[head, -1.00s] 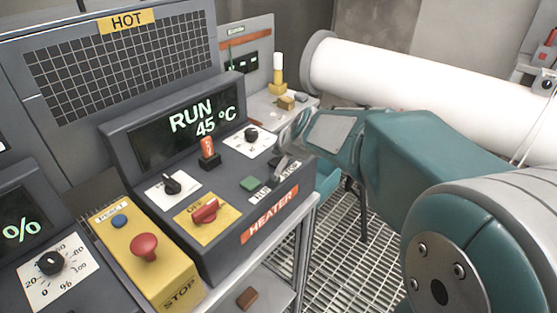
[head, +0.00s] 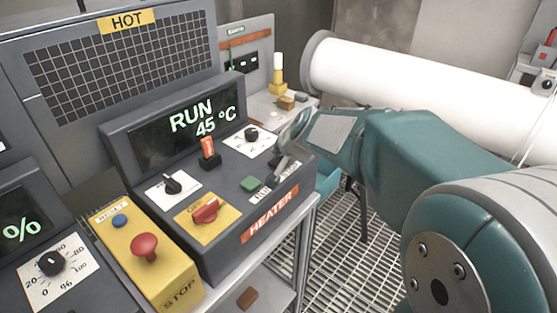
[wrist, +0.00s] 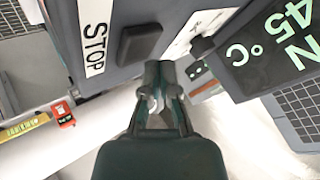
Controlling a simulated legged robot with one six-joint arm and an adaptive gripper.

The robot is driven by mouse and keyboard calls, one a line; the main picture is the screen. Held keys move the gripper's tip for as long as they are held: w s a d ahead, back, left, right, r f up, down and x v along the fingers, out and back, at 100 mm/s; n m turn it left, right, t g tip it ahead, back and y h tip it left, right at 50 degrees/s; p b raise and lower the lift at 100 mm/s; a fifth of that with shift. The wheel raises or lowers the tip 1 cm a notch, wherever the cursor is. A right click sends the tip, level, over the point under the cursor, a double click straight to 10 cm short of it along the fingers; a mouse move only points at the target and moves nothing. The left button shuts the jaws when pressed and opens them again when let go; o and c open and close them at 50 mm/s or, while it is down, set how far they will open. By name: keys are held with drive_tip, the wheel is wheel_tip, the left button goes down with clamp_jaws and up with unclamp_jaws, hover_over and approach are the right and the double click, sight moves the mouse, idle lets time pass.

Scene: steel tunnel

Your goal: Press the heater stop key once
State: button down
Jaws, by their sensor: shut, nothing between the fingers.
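The heater panel (head: 224,258) is a dark console whose display (head: 190,125) reads RUN 45 °C. A green key (head: 251,183) sits on its sloped face. The stop key is a dark block (wrist: 140,42) beside a white STOP label (wrist: 95,35) in the wrist view. In the head view my gripper largely covers that key and its label. My gripper (wrist: 163,78) is shut and empty, with its fingertips close to the stop key, just below and right of it in the wrist view. I cannot tell whether they touch. The gripper also shows in the head view (head: 284,163).
A red selector (head: 206,211), an orange-topped lever (head: 208,152) and two black knobs share the panel. A yellow box with a red mushroom button (head: 145,247) stands at its left. A white cylinder (head: 420,80) lies behind my arm.

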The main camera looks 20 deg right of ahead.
sight(279, 162)
drive_tip(key=shift+f, duration=0.15)
drive_tip(key=shift+f, duration=0.2)
drive_tip(key=shift+f, duration=0.5)
idle(0.9)
drive_tip(key=shift+r, duration=0.95)
drive_tip(key=shift+r, duration=2.5)
